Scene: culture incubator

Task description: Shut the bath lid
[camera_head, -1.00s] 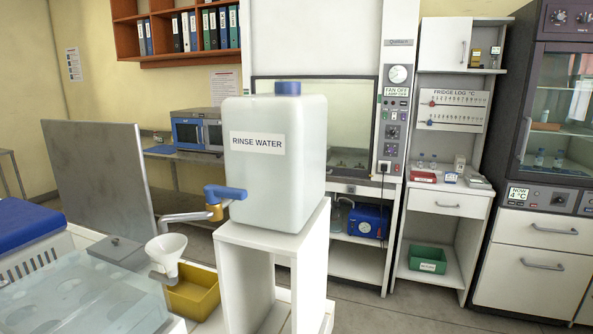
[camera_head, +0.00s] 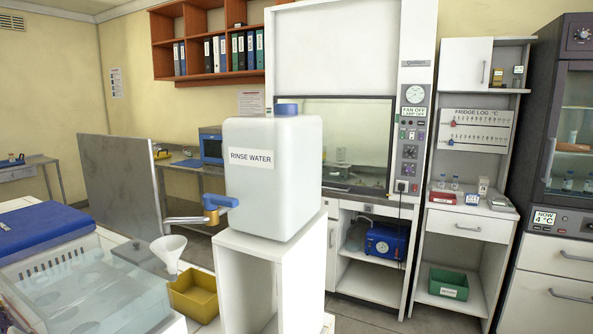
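A flat grey panel (camera_head: 118,195), which looks like the bath lid, stands upright at the left, behind the bath. A clear-walled bath (camera_head: 120,300) with round shapes inside fills the lower left corner, and its top looks uncovered. Whether the panel is hinged to the bath cannot be made out. My gripper is not in view.
A rinse water container (camera_head: 270,185) with a blue tap (camera_head: 218,202) stands on a white stand (camera_head: 245,255). A white funnel (camera_head: 168,252) and a yellow tray (camera_head: 198,294) are beside the bath. A blue-topped white box (camera_head: 40,235) is at the left edge.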

